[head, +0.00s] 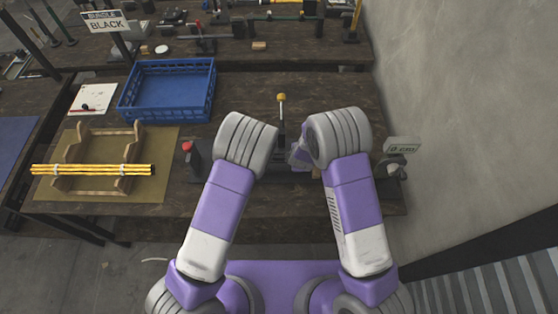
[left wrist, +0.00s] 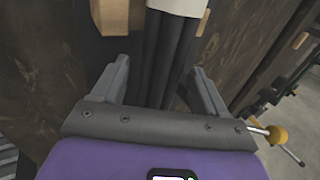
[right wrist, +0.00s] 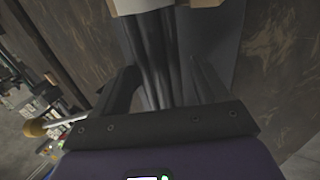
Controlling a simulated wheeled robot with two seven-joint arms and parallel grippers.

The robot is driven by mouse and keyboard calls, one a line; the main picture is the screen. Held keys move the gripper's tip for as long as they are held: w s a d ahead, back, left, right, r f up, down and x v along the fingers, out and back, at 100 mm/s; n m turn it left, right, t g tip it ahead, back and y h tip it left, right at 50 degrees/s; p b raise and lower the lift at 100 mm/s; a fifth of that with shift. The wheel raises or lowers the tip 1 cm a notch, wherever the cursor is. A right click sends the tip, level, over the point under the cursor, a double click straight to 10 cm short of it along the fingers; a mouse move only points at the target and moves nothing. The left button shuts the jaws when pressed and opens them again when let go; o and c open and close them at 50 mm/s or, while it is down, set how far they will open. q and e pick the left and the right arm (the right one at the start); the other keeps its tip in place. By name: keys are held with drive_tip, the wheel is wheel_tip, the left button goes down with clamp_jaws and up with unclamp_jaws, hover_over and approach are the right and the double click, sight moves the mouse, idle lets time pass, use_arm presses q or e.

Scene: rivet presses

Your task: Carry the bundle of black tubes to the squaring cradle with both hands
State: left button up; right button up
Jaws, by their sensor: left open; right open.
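The bundle of black tubes (left wrist: 162,55) runs between the two fingers of my open left gripper (left wrist: 165,75), with a pale band around it just beyond. In the right wrist view the black tubes (right wrist: 150,50) likewise run between the fingers of my open right gripper (right wrist: 165,78), near another pale band. Neither gripper is closed on the tubes. Wooden pieces (left wrist: 201,24) show beside the bundle. In the head view my arms hide the bundle and most of both grippers. A wooden cradle (head: 82,186) at left holds yellow tubes; I cannot tell whether it is the squaring cradle.
The yellow tubes (head: 92,169) lie across that cradle on a tan mat (head: 165,150). A blue crate (head: 168,90) stands behind, near a sign reading BUNDLE BLACK (head: 106,21). A red-topped post (head: 190,160) stands left of my arms. A wall (head: 470,120) bounds the right.

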use_arm(q)
drive_tip(key=v, duration=1.2)
use_arm(e)
drive_tip(key=v, duration=1.2)
drive_tip(key=shift+s, duration=0.1)
